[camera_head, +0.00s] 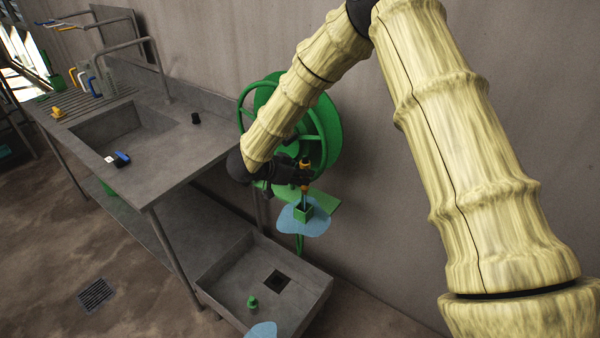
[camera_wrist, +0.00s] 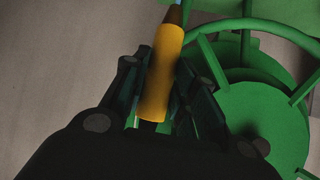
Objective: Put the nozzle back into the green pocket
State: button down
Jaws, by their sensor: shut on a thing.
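The nozzle is yellow-orange with a dark tip. In the wrist view the nozzle (camera_wrist: 162,75) lies between the two dark fingers, its tip pointing to the top of the picture. My gripper (camera_head: 300,174) is shut on it; the fingers also show in the wrist view (camera_wrist: 158,92). In the head view, parts of the nozzle (camera_head: 305,163) show above and below the fingers. The small green box-like pocket (camera_head: 303,213) is just below the nozzle, apart from it. A thin blue streak runs between them, and a flat blue patch (camera_head: 316,226) spreads around the pocket.
A large green reel (camera_head: 328,130) on the wall stands close behind my gripper. A grey sink bench (camera_head: 185,150) is at left, with a low basin (camera_head: 228,280) below. A green bottle-like thing (camera_head: 252,302) and another blue patch (camera_head: 262,330) are at the basin.

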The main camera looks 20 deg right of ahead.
aim_at(301, 187)
notch_tip(301, 187, down, 4)
jog(key=shift+a+b, duration=0.1)
jog(key=shift+b, duration=0.4)
jog(key=shift+a+f, duration=0.1)
jog(key=shift+f, duration=0.15)
jog(key=shift+r+p, duration=0.15)
jog(key=shift+p, duration=0.25)
jog(key=shift+f, duration=0.3)
dwell(0.5)
jog(key=shift+f+b, duration=0.3)
jog(key=shift+f, duration=0.05)
jog(key=shift+f+b, duration=0.9)
jog(key=shift+f, duration=1.6)
jog(key=c, duration=1.1)
grip_release()
